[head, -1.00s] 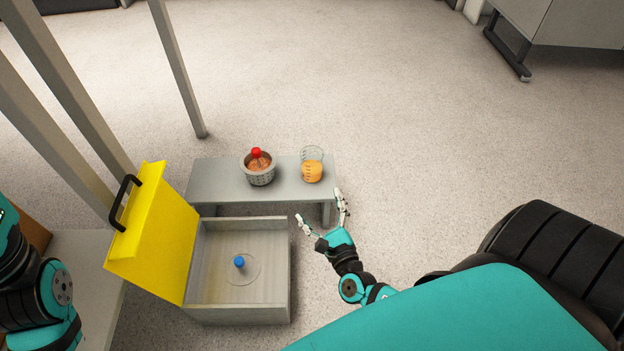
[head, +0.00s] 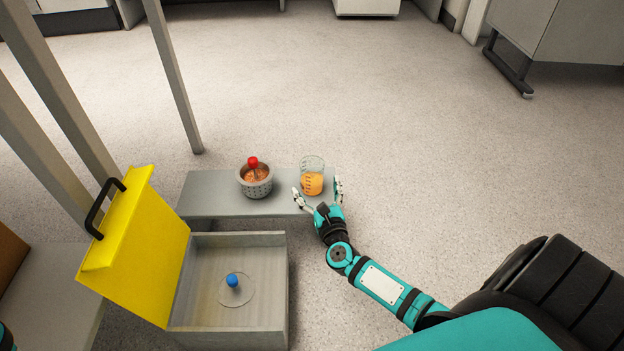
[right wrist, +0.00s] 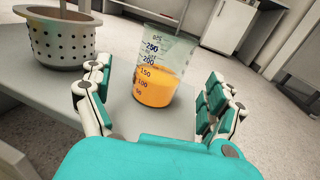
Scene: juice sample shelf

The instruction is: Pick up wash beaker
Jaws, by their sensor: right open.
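The beaker (head: 312,178) is clear, with volume marks and orange liquid in its lower part. It stands upright on the right part of a low grey bench (head: 212,206). My right gripper (head: 318,189) is open, with its fingers pointing at the beaker from the near side. In the right wrist view the beaker (right wrist: 158,80) shows beyond and between the two spread fingers (right wrist: 158,108), and I see no finger closed on it. Only a sliver of my left arm shows at the lower left edge of the head view; its gripper is out of view.
A perforated metal pot (head: 256,187) with a red-topped item (head: 253,162) stands left of the beaker; the pot also shows in the right wrist view (right wrist: 60,45). A grey box (head: 278,290) with an open yellow lid (head: 140,250) holds a blue-knobbed disc (head: 233,281). Floor beyond is clear.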

